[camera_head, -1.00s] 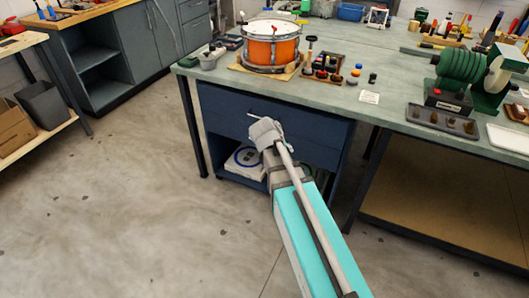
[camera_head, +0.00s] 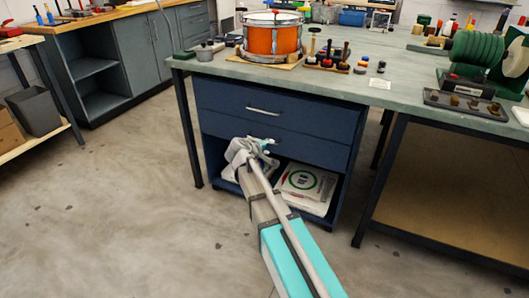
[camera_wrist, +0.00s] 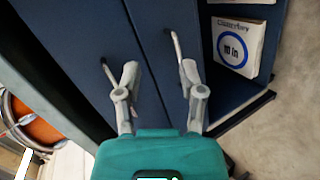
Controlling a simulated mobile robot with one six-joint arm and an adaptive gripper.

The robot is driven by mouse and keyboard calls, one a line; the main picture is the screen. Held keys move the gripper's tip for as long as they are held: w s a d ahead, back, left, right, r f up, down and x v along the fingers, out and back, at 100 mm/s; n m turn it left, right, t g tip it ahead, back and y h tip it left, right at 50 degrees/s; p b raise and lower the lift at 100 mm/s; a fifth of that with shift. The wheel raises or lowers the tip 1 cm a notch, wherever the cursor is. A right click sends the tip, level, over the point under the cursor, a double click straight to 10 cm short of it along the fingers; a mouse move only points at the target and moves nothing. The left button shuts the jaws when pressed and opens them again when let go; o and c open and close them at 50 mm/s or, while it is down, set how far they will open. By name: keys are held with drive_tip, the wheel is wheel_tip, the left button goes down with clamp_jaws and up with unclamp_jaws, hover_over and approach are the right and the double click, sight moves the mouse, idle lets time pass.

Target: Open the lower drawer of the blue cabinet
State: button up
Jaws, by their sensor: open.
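The blue cabinet (camera_head: 335,122) stands under the workbench with two drawers above an open shelf. The upper drawer (camera_head: 225,97) and the lower drawer (camera_head: 325,150) both look closed. The lower drawer's bar handle (camera_wrist: 178,48) shows in the wrist view, close to the inner side of my right-hand finger; I cannot tell if they touch. The upper drawer's handle (camera_wrist: 108,72) is beside the left-hand finger. My gripper (camera_wrist: 160,72) is open and empty, facing the drawer fronts. In the head view my gripper (camera_head: 262,150) partly hides the lower drawer and its handle.
The open shelf holds a white box with a round label (camera_head: 303,181). The workbench (camera_head: 345,78) overhangs the cabinet and carries an orange drum (camera_head: 272,40). A table leg (camera_head: 188,130) stands left of the cabinet. The floor in front is clear.

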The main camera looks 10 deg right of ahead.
drive_tip(key=w+a+f+n+t+b, duration=0.3)
drive_tip(key=w+a+f+b, duration=0.2)
drive_tip(key=b, duration=0.4)
drive_tip(key=shift+w+a+f+n+t+b, duration=0.3)
drive_tip(key=shift+w+f+b, duration=0.1)
drive_tip(key=shift+w+f, duration=0.45)
drive_tip(key=b+x, duration=0.1)
drive_tip(key=x, duration=0.5)
drive_tip(key=b+x, duration=0.1)
drive_tip(key=x, duration=0.6)
drive_tip(key=shift+w+d+r+b, duration=0.15)
drive_tip(key=shift+w+d+b, duration=0.05)
drive_tip(key=shift+d+b, duration=0.15)
drive_tip(key=shift+c, duration=0.2)
clamp_jaws()
drive_tip(key=shift+a, duration=0.15)
drive_tip(key=shift+s, duration=0.15)
